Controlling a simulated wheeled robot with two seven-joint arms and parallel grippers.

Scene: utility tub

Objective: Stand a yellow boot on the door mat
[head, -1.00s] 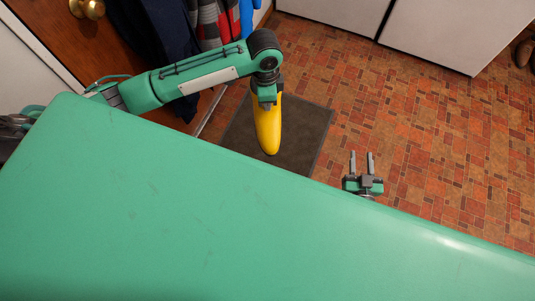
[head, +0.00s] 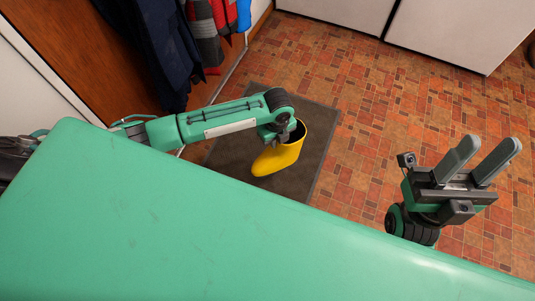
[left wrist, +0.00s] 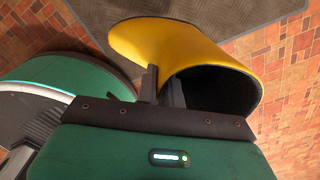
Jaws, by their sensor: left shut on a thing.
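A yellow boot (head: 277,157) is in my left gripper (head: 287,135), over the dark grey door mat (head: 238,128). My left gripper is shut on the rim of the boot's shaft. In the head view the boot's opening faces up and its toe points to the lower left. In the left wrist view the boot (left wrist: 185,45) shows its dark opening with the fingers at its rim, and the mat (left wrist: 215,12) behind it. I cannot tell whether the sole touches the mat. My right gripper (head: 482,160) is open and empty, over the tiles at the right.
Dark, red and blue clothes (head: 165,45) hang by the brown door (head: 65,45) at the upper left. White cabinets (head: 440,30) stand at the back. The brick-patterned floor (head: 385,105) right of the mat is clear.

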